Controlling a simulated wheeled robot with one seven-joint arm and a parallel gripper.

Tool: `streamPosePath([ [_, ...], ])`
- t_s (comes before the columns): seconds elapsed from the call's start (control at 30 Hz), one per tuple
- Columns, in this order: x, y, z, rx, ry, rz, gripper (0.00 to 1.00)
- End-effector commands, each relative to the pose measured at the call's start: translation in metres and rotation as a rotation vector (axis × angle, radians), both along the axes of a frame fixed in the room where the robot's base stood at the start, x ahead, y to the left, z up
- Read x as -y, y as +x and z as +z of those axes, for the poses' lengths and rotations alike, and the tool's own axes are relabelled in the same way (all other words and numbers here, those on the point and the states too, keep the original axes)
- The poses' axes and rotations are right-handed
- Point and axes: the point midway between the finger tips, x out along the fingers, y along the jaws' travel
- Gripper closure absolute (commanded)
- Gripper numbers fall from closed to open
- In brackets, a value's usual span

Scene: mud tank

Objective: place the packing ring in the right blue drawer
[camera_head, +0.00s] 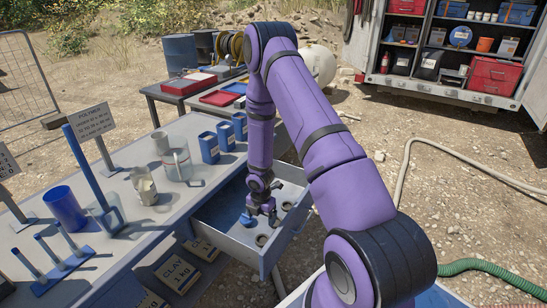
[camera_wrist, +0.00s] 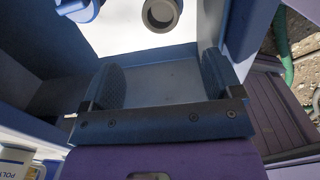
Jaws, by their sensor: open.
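A blue-grey drawer (camera_head: 238,243) stands open at the right side of the long table. Inside it are several small round grey pieces, including a ring-like one (camera_head: 262,240) near the front wall and another (camera_head: 287,206) to the right. I cannot tell which is the packing ring. My gripper (camera_head: 262,212) points down inside the drawer, beside a small blue piece (camera_head: 246,219). In the wrist view my gripper (camera_wrist: 161,80) has its two dark pads wide apart with nothing between them. A grey ring (camera_wrist: 160,14) lies beyond the fingertips, apart from them.
The long table (camera_head: 120,255) bears blue boxes (camera_head: 209,147), a clear jug (camera_head: 178,165) and a blue cylinder (camera_head: 66,209). The drawer's walls stand close around my gripper. A green hose (camera_head: 490,266) lies on the ground at right.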

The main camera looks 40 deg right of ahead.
Motion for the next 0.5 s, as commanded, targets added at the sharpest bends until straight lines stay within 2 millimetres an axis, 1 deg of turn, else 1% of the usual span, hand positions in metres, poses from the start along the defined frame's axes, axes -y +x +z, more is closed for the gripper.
streamPosePath([
  [0.07, 0.001, 0.005, 0.013, 0.011, -0.011, -0.023, 0.15],
  [0.17, 0.002, 0.014, 0.042, 0.032, -0.035, -0.085, 0.15],
  [0.27, 0.002, 0.023, 0.084, 0.061, -0.064, -0.182, 0.15],
  [0.3, 0.001, 0.026, 0.102, 0.074, -0.075, -0.225, 0.15],
  [0.37, 0.000, 0.028, 0.128, 0.093, -0.088, -0.290, 0.15],
  [0.4, -0.001, 0.030, 0.145, 0.106, -0.096, -0.332, 0.15],
  [0.47, -0.004, 0.030, 0.170, 0.126, -0.105, -0.396, 0.15],
  [0.5, -0.006, 0.029, 0.187, 0.140, -0.110, -0.439, 0.15],
])
